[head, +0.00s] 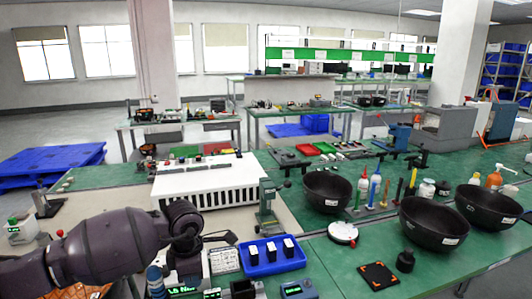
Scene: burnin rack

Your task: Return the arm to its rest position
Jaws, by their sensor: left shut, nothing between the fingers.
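My left arm comes in from the lower left, its forearm low over the bench front. Its gripper (222,238) is small and dark at the end of the bent wrist, beside the white rack unit and left of the blue tray. It is shut with nothing visible in it. The fingertips are small and partly merge with the dark items behind. My right gripper is not in view.
A white slotted rack (205,190) stands behind the wrist. A blue tray (272,262) with several white-topped black blocks, a green press (268,205) and small devices with displays (298,289) sit close by. Black bowls (327,192) and bottles (374,188) occupy the right.

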